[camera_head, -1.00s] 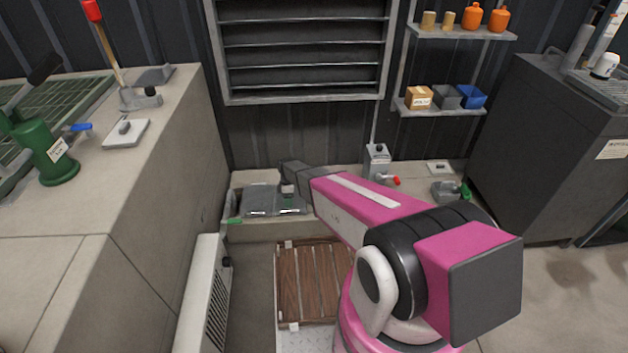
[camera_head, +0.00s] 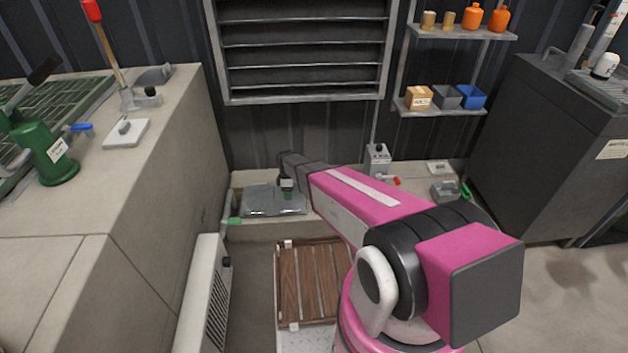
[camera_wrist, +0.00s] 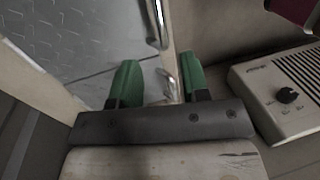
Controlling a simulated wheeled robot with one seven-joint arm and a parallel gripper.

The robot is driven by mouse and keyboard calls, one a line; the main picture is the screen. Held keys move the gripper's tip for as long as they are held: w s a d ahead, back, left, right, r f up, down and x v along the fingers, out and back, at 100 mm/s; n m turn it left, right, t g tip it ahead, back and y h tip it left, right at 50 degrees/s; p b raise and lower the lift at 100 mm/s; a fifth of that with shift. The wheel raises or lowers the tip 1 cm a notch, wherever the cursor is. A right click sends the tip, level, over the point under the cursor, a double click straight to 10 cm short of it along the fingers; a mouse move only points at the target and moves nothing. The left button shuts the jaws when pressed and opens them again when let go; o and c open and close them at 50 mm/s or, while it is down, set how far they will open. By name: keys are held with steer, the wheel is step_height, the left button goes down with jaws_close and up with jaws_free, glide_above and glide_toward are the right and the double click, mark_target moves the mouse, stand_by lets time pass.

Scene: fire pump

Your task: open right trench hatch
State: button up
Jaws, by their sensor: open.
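A grey metal hatch (camera_head: 262,204) lies flat in the low ledge by the back wall; I cannot tell for sure that it is the right trench hatch. In the wrist view its tread plate (camera_wrist: 85,40) looks closed. A shiny bar handle (camera_wrist: 164,28) stands near its edge, with a small metal piece (camera_wrist: 170,84) below it. My gripper (camera_head: 287,186) is above the hatch. Its green fingers are apart and empty in the wrist view (camera_wrist: 160,80), with the bar handle ahead of the gap. I cannot tell whether either finger touches it.
A control box with a dark knob (camera_wrist: 285,95) is close to the right of my gripper. A device with a red lever (camera_head: 380,162) stands right of the hatch. A wooden slatted panel (camera_head: 310,280) is in front. The tall bench (camera_head: 130,180) bounds the left side.

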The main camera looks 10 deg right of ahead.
steer(key=s+d+r+m, duration=0.4)
steer(key=d+r, duration=0.1)
steer(key=r, duration=0.2)
steer(key=s+d+r+m+t, duration=0.1)
steer(key=s+d+r+m, duration=0.3)
steer(key=d+r, duration=0.2)
step_height(320, 180, up, 2)
steer(key=shift+s+r+m, duration=0.25)
steer(key=shift+s+m, duration=0.15)
steer(key=s+d+r+m+t, duration=0.1)
steer(key=s+d+r+m, duration=0.7)
steer(key=s+r, duration=0.35)
steer(key=n+g, duration=0.2)
steer(key=n, duration=1.5)
glide_above(290, 208)
steer(key=s, duration=0.3)
steer(key=w+f+x, duration=0.1)
steer(key=w+x, duration=0.2)
steer(key=x, duration=0.9)
steer(key=w+x, duration=0.2)
steer(key=x, duration=2.1)
steer(key=shift+w+d+f, duration=0.2)
steer(key=shift+d, duration=0.05)
